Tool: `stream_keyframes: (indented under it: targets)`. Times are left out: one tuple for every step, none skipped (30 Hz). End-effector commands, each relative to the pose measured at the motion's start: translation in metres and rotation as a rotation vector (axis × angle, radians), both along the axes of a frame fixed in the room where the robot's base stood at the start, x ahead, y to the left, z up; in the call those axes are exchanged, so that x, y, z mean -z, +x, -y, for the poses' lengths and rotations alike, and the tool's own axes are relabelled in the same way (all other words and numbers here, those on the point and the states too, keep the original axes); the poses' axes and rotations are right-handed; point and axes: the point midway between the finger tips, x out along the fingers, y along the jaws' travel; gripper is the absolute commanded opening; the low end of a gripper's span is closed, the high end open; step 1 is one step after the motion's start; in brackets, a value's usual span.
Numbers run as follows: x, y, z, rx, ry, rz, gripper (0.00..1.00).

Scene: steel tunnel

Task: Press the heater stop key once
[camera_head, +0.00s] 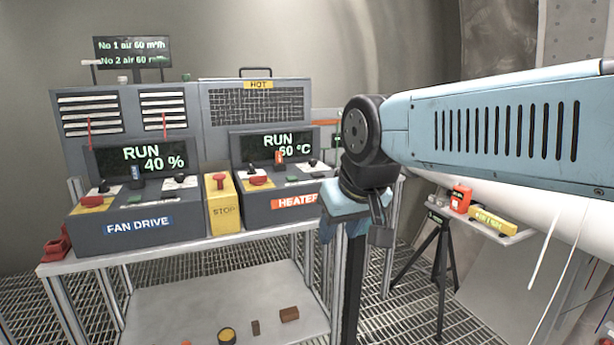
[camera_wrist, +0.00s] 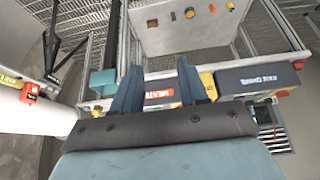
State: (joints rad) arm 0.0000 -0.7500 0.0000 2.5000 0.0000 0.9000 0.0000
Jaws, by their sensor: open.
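The heater console (camera_head: 245,208) stands at the right of the bench, with an orange HEATER label (camera_head: 293,202) on its front and a screen (camera_head: 270,147) reading RUN 60 °C. A red button (camera_head: 261,181) sits on its sloped top, with a small green key (camera_head: 291,179) to its right. No lettering on these keys is legible, so I cannot tell which one is stop. In the wrist view my gripper (camera_wrist: 160,85) is open and empty, with the HEATER label (camera_wrist: 160,97) between its fingers. The key tops are hidden there.
Left of the heater console are a yellow STOP box (camera_head: 224,207) with a red button and the fan drive console (camera_head: 135,222). A tall cabinet (camera_head: 160,105) stands behind. A tripod table (camera_head: 480,222) with small items is at the right. My arm covers the heater console's right end.

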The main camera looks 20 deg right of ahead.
Motion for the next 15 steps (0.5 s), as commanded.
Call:
stream_keyframes:
  targets:
    - [0.0000,0.0000,0.0000,0.000,0.000,0.000,0.39]
    - [0.0000,0.0000,0.0000,0.000,0.000,0.000,0.36]
    - [0.0000,0.0000,0.0000,0.000,0.000,0.000,0.32]
    - [0.0000,0.0000,0.0000,0.000,0.000,0.000,0.29]
    - [0.0000,0.0000,0.0000,0.000,0.000,0.000,0.26]
    - [0.0000,0.0000,0.0000,0.000,0.000,0.000,0.22]
    - [0.0000,0.0000,0.0000,0.000,0.000,0.000,0.20]
    - [0.0000,0.0000,0.0000,0.000,0.000,0.000,0.17]
    - [0.0000,0.0000,0.0000,0.000,0.000,0.000,0.13]
    - [0.0000,0.0000,0.0000,0.000,0.000,0.000,0.10]
    - [0.0000,0.0000,0.0000,0.000,0.000,0.000,0.07]
    - [0.0000,0.0000,0.0000,0.000,0.000,0.000,0.03]
    - [0.0000,0.0000,0.0000,0.000,0.000,0.000,0.00]
    - [0.0000,0.0000,0.0000,0.000,0.000,0.000,0.00]
    - [0.0000,0.0000,0.0000,0.000,0.000,0.000,0.00]
